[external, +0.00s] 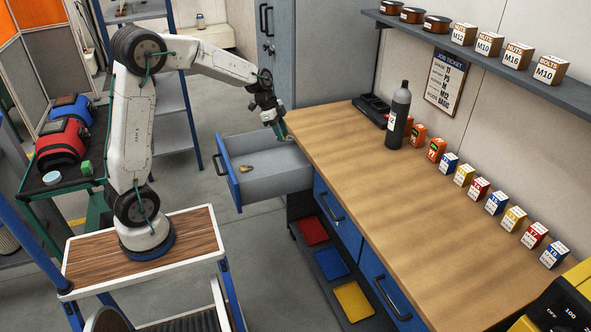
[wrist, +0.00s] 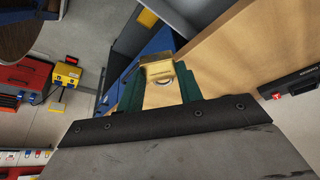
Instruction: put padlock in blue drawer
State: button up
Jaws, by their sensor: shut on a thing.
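My gripper (external: 279,130) is above the inner end of the open blue drawer (external: 234,190), close to the corner of the workbench. In the wrist view its green fingers (wrist: 160,88) are shut on a brass padlock (wrist: 158,72). The padlock is hard to make out in the external view. The drawer is pulled out to the left, with a blue front and a grey interior. A small brass-coloured item (external: 245,168) lies on its floor.
The wooden workbench (external: 370,185) is mostly clear. A dark bottle (external: 398,115) and a row of small boxes (external: 495,203) stand along its wall side. A grey cabinet (external: 310,50) stands behind the drawer. Coloured trays (external: 331,262) sit below the bench.

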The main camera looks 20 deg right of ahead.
jog(key=w+a+m, duration=0.1)
jog(key=w+a, duration=0.5)
jog(key=w, duration=0.1)
notch_tip(320, 180, down, 23)
jog(key=shift+r, duration=0.2)
jog(key=shift+f, duration=2.25)
jog(key=shift+f, duration=0.1)
jog(key=o, duration=1)
jog(key=shift+o, duration=0.6)
